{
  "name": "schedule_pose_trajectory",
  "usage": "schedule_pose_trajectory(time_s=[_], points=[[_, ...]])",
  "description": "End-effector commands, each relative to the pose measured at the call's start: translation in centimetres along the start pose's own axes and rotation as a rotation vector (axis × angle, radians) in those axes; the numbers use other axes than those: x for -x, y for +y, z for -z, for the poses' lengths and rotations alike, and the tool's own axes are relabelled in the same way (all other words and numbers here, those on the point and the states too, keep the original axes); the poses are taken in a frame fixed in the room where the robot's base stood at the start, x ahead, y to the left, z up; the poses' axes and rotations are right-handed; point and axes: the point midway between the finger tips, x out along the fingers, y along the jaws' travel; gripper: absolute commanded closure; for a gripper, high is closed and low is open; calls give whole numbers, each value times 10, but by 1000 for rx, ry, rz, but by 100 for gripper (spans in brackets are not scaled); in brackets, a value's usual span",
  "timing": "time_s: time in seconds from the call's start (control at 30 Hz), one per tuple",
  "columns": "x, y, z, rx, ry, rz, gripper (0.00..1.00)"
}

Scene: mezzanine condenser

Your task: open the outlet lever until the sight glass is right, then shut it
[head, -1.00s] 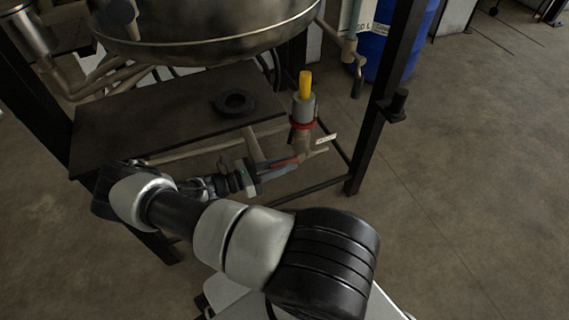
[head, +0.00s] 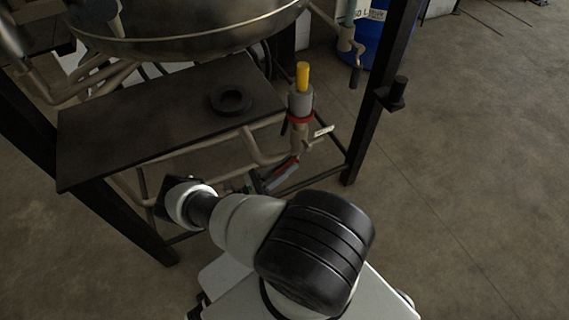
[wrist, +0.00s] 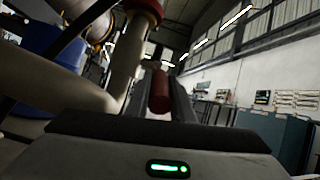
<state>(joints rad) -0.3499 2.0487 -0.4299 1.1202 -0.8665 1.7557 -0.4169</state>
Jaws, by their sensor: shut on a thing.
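The outlet lever (head: 281,174) has a red handle on the pipework below the table, near a small white tag (head: 324,131). It slants down to the left. My gripper (head: 262,183) is at the handle, partly hidden behind my arm. In the wrist view the red-brown handle (wrist: 160,92) stands between the fingers of my gripper (wrist: 160,104), which are shut on it. Above the lever is an upright grey cylinder with a yellow top (head: 302,76) and a red ring. I cannot tell whether this is the sight glass, and no level is readable.
A dark table (head: 150,135) bears a black ring (head: 231,99), under a large metal vessel (head: 190,40). A dark frame post (head: 372,110) with a bracket stands right of the lever. A blue drum (head: 376,45) is behind. The floor at right is clear.

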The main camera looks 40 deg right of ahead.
Motion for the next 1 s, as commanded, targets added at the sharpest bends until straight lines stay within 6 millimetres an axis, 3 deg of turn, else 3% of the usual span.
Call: schedule_pose_trajectory(time_s=[0.47, 0.5, 0.6, 1.0], points=[[1, 1, 2, -2, -17, 2, 100], [1, 1, 2, -2, -17, 2, 76], [1, 1, 2, -2, -17, 2, 61], [1, 1, -1, -2, -4, -3, 61]])
